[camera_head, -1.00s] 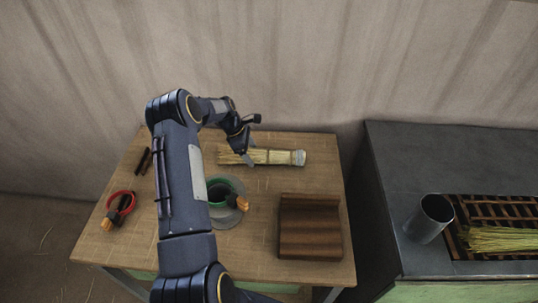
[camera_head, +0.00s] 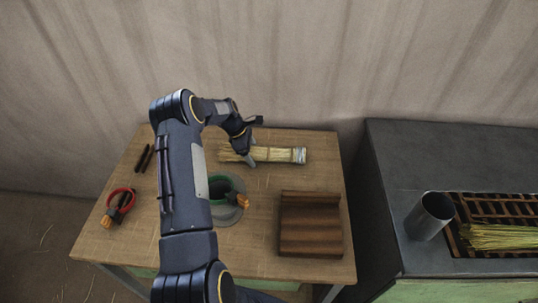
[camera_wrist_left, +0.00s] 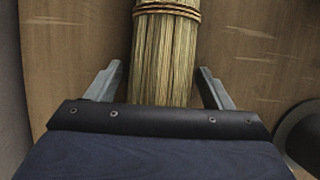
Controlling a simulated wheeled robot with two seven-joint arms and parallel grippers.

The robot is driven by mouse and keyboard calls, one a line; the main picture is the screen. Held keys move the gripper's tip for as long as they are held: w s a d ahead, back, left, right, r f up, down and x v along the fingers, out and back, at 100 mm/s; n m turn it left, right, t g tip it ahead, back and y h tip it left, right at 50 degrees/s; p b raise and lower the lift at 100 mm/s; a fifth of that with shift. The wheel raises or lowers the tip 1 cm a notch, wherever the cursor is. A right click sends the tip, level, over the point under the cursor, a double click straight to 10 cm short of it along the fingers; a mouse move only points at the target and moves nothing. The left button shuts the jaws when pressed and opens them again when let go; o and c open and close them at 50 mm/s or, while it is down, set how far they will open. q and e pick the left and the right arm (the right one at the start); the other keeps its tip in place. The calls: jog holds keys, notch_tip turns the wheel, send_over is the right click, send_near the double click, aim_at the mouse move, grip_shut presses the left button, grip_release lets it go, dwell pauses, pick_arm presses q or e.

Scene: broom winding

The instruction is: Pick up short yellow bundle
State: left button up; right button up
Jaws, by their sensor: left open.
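The short yellow bundle (camera_head: 277,154) lies across the back of the wooden table, with a pale, shiny cap at its right end and a binding around it. In the left wrist view the bundle (camera_wrist_left: 165,55) runs between the two fingers, with bands of binding near the top. My left gripper (camera_head: 251,159) is at the bundle's left, loose-straw end. It is open, with one finger on each side of the straw and gaps visible in the wrist view (camera_wrist_left: 160,85). My right gripper is not in view.
A brown grooved block (camera_head: 310,225) stands at the table's front right. A green ring-shaped spool (camera_head: 222,190) is partly behind my arm. A red ring tool (camera_head: 120,200) and dark sticks (camera_head: 146,158) lie left. A dark bench right holds a metal cup (camera_head: 430,215) and straw (camera_head: 500,238).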

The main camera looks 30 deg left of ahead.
pick_arm(q)
jog(key=shift+c, duration=0.2)
jog(key=c, duration=1)
jog(key=shift+r, duration=0.1)
